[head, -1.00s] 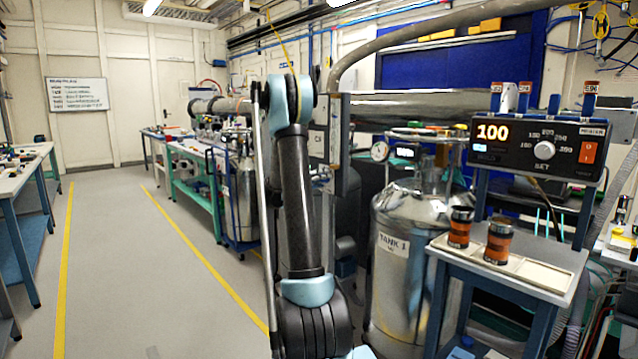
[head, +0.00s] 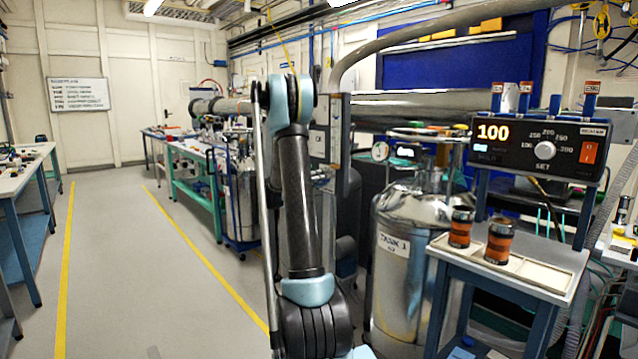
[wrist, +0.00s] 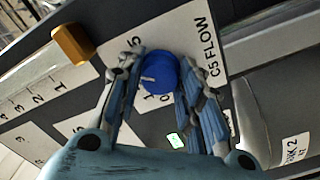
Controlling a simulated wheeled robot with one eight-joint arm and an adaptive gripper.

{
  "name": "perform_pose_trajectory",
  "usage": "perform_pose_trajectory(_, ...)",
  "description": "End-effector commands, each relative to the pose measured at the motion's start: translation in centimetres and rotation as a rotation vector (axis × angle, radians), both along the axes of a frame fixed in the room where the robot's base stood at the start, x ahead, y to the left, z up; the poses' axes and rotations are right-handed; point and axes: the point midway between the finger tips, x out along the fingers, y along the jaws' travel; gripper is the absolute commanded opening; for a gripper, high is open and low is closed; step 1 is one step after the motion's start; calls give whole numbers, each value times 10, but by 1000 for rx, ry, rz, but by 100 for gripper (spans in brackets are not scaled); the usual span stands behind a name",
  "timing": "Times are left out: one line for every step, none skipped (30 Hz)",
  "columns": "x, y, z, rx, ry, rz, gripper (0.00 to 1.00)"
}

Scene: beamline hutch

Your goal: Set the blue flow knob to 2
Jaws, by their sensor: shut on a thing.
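The blue flow knob (wrist: 160,70) is round and has a short white pointer mark on its left side in the wrist view. It sits on a white scale plate lettered "C5 FLOW" (wrist: 210,50). My gripper (wrist: 161,62) is shut on the knob, with one finger on each side of it. The fingers cover much of the dial's figures, so I cannot tell which figure the pointer marks. In the head view my arm stands in front of the grey panel (head: 342,145), and the knob and gripper are hidden.
A brass-coloured knob (wrist: 74,44) with its own numbered scale is at upper left in the wrist view. A steel tank (head: 400,270), a small table (head: 565,278) with two copper-banded cylinders, and a heater box reading 100 (head: 540,145) stand to the right. The floor at left is clear.

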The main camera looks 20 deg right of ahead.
Motion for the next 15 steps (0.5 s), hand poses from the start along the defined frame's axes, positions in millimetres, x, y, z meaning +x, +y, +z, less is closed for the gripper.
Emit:
perform_pose_trajectory(2,-1,0,-11,30,1,10)
perform_pose_trajectory(2,-1,0,-18,51,1,10)
perform_pose_trajectory(2,-1,0,-29,82,1,10)
perform_pose_trajectory(2,-1,0,-38,106,1,10)
perform_pose_trajectory(2,-1,0,-47,132,1,10)
perform_pose_trajectory(2,-1,0,-60,167,1,10)
perform_pose_trajectory(2,-1,0,-70,193,1,10)
perform_pose_trajectory(2,-1,0,-79,220,1,10)
perform_pose_trajectory(2,0,0,-92,256,1,10)
perform_pose_trajectory(2,0,0,-101,283,2,10)
perform_pose_trajectory(2,0,0,-112,310,3,10)
perform_pose_trajectory(2,0,0,-125,346,3,10)
perform_pose_trajectory(2,0,0,-134,373,3,10)
perform_pose_trajectory(2,0,0,-144,400,3,10)
perform_pose_trajectory(2,0,0,-157,435,2,10)
